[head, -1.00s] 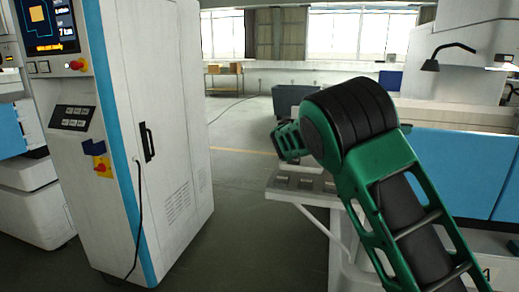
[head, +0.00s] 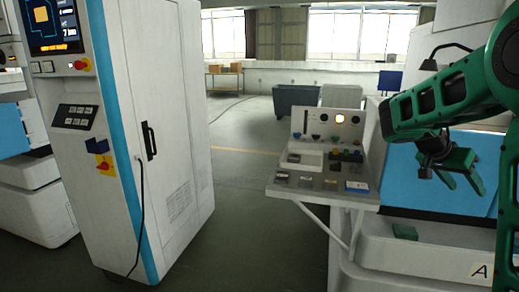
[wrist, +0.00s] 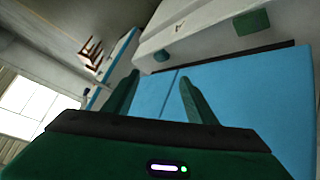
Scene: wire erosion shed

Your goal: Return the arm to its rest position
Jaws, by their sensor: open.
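My gripper (head: 455,180) is at the right of the head view, in front of the blue panels of the machine on the right. Its two green fingers are spread apart with nothing between them. In the wrist view my gripper (wrist: 155,97) also shows open, its fingertips pointing toward the blue panels (wrist: 240,90). My green arm comes in from the right edge of the head view and bends down to the gripper.
A white shelf (head: 325,196) with small parts and a panel stands left of my gripper. A tall white cabinet (head: 175,130) with a screen and hanging cable stands at left. A grey bin (head: 296,101) is farther back. The floor between cabinet and shelf is clear.

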